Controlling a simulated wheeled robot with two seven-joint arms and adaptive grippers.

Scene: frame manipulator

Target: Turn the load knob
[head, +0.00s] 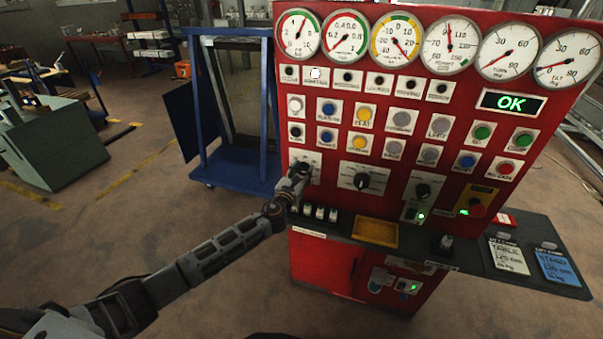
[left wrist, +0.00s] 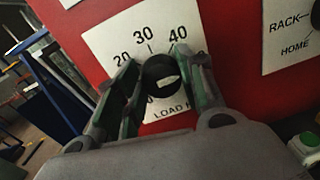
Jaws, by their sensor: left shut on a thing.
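The load knob (left wrist: 161,74) is a round black knob with a pale mark on its face. It sits on a white scale plate (left wrist: 120,38) where 20, 30, 40 and the word LOAD can be read. My left gripper (left wrist: 162,88) is shut on the knob, one finger on each side. The fingers hide parts of the scale. In the head view my left gripper (head: 297,177) reaches the plate at the lower left of the red panel (head: 340,187) and mostly hides the knob. My right gripper is not in view.
A dark shelf (head: 425,252) with a yellow tray (head: 375,232) juts out below. A blue frame cart (head: 240,170) stands left of the panel. A green screen (head: 511,103) reads OK.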

